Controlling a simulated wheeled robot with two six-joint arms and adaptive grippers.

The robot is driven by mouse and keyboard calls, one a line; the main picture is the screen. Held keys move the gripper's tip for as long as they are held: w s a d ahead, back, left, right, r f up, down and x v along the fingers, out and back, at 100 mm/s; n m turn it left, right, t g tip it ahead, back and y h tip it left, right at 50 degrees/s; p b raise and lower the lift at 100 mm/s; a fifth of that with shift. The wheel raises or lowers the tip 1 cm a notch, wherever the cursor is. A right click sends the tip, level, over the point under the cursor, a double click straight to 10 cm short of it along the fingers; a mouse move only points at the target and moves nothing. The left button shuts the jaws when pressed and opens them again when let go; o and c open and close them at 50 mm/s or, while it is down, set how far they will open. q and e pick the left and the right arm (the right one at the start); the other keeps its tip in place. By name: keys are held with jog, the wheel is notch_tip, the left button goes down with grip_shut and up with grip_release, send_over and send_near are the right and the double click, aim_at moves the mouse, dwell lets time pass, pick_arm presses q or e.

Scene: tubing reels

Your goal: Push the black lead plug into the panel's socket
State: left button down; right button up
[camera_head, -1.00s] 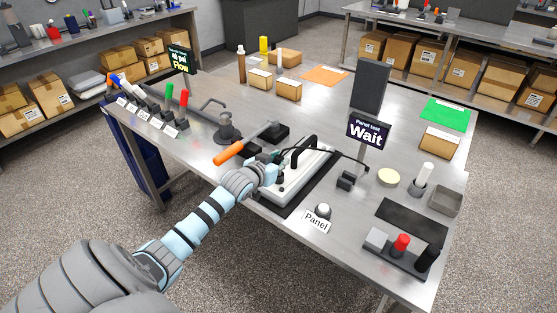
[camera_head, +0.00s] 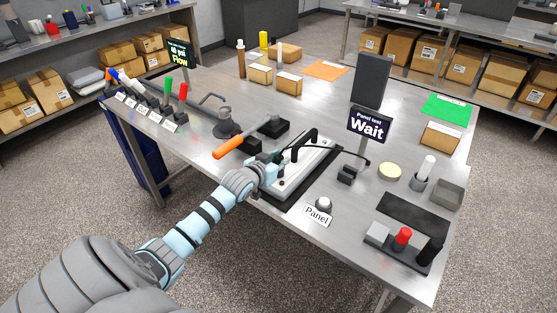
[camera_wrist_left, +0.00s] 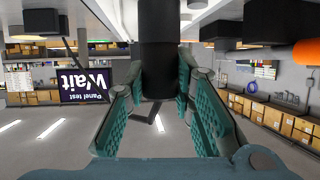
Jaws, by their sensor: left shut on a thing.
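My left gripper (camera_head: 277,159) is at the near left edge of the pale panel (camera_head: 312,170). In the left wrist view its teal padded fingers (camera_wrist_left: 160,110) are shut on the black lead plug (camera_wrist_left: 160,45), a thick dark cylinder between them. In the head view the plug (camera_head: 295,149) is small and partly hidden by the gripper. My right gripper is out of view.
An orange-handled lever (camera_head: 229,148) stands close to the left gripper. A sign reading "Panel test Wait" (camera_head: 368,126) stands behind the panel. A white knob (camera_head: 324,204) and a "Panel" label (camera_head: 318,215) are in front.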

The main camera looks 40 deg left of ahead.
pick_arm(q)
jog(key=c, duration=1.3)
grip_release()
jog(key=v, duration=1.2)
jog(key=shift+w, duration=0.1)
